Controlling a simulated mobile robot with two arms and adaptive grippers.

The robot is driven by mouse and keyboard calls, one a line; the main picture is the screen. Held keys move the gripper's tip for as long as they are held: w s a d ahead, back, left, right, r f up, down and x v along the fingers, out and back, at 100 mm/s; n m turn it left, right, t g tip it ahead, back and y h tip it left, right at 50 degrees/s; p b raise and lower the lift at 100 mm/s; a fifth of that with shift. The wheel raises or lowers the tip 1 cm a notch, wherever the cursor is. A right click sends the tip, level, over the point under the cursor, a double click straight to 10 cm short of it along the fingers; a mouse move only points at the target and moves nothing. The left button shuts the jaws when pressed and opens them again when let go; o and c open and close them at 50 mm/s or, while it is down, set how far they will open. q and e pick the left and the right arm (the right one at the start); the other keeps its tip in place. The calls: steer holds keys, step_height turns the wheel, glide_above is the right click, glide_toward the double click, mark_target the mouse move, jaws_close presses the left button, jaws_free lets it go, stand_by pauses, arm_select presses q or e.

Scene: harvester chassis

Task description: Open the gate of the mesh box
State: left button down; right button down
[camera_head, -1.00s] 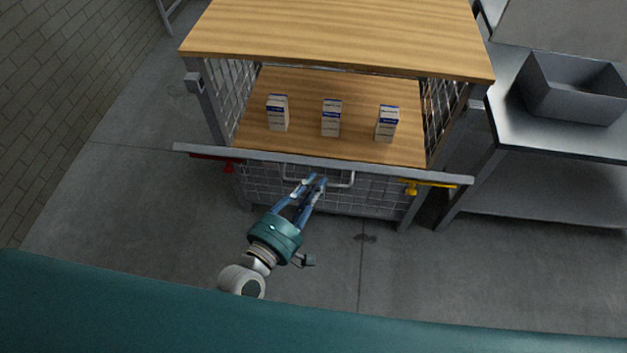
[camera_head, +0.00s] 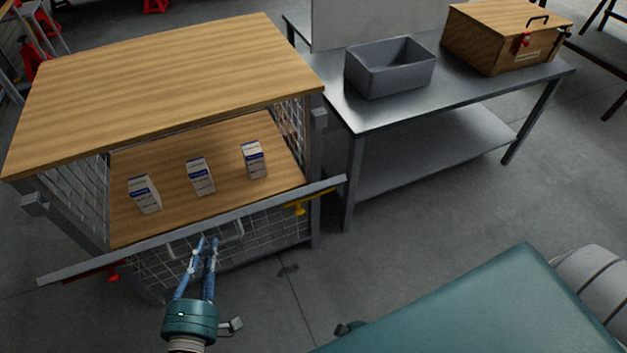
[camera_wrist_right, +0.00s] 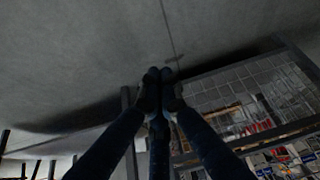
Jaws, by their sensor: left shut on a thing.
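The mesh box has a wooden top (camera_head: 170,85) and mesh sides. Its front is open above the gate, showing the wooden floor inside. The gate (camera_head: 265,240) is a mesh panel with a grey top rail, a red latch (camera_head: 113,278) at the left and a yellow latch (camera_head: 298,207) at the right. The rail stands out in front of the box. My left gripper (camera_head: 208,240) is shut on the gate's handle (camera_head: 238,232), partly hiding it. My right gripper (camera_wrist_right: 157,75) appears shut and empty in the right wrist view, with mesh beyond it.
Three small white-and-blue cartons (camera_head: 201,176) stand inside the box. To the right, a metal table (camera_head: 470,95) carries a grey bin (camera_head: 390,72) and a wooden case (camera_head: 500,40). The floor (camera_head: 420,220) in front of the table is clear.

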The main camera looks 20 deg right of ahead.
steer(key=w+r+t, duration=0.2)
steer(key=w+r, duration=0.6)
steer(key=r, duration=0.2)
step_height(320, 180, up, 36)
steer(key=m+t, duration=0.2)
steer(key=t, duration=0.6)
glide_above(315, 190)
steer(key=r+x, duration=0.1)
steer(key=x, duration=0.2)
steer(key=shift+w+d+f+h, duration=0.1)
steer(key=shift+w+f+h, duration=0.1)
steer(key=shift+w+h, duration=0.1)
steer(key=shift+s+f+g, duration=0.3)
steer(key=shift+s+f, duration=0.5)
steer(key=shift+s, duration=0.3)
steer(key=shift+s+f, duration=0.4)
steer(key=shift+s, duration=0.25)
